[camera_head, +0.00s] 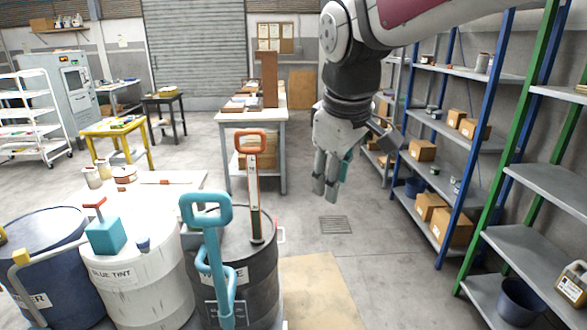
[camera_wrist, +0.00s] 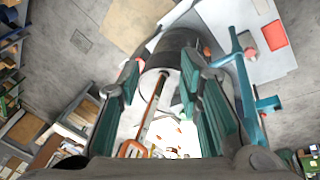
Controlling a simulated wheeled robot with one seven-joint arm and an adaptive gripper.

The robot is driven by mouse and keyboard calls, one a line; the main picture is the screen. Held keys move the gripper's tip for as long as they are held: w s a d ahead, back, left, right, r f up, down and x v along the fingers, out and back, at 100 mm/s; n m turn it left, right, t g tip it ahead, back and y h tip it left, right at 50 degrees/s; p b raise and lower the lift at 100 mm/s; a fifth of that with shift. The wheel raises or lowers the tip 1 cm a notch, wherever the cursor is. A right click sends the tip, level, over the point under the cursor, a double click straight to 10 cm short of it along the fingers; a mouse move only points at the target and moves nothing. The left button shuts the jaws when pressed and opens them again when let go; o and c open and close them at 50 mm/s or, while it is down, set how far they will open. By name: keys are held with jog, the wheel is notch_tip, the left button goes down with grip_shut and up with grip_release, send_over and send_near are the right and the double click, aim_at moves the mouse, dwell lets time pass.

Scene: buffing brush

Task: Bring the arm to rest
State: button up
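My arm reaches in from the top right of the head view, and my gripper (camera_head: 326,190) hangs from it, pointing down over open floor, to the right of the drums. In the wrist view my gripper (camera_wrist: 158,75) has its two teal-padded fingers apart, with nothing between them that I can see held. A tool with an orange D-handle (camera_head: 250,142) stands upright at the dark drum; its shaft also shows between the fingers in the wrist view (camera_wrist: 150,110), farther off. A teal-handled tool (camera_head: 207,210) stands in front of that drum.
A dark drum (camera_head: 262,280), a white drum labelled blue tint (camera_head: 150,290) and a blue drum (camera_head: 40,260) stand at the front left. Blue-framed shelves (camera_head: 425,150) with boxes line the right. A workbench (camera_head: 265,115) stands behind. The floor around the drain grate (camera_head: 335,225) is clear.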

jog(key=s+d+f+m, duration=0.2)
jog(key=s+d+m, duration=0.2)
jog(key=s, duration=0.6)
jog(key=s+d+f+m+t, duration=0.1)
jog(key=s+d+m, duration=0.3)
jog(key=s, duration=0.6)
jog(key=shift+d+f+m+t, duration=0.15)
jog(key=shift+f+m+t, duration=0.15)
jog(key=shift+f+m, duration=0.35)
jog(key=shift+s, duration=0.1)
dwell(0.4)
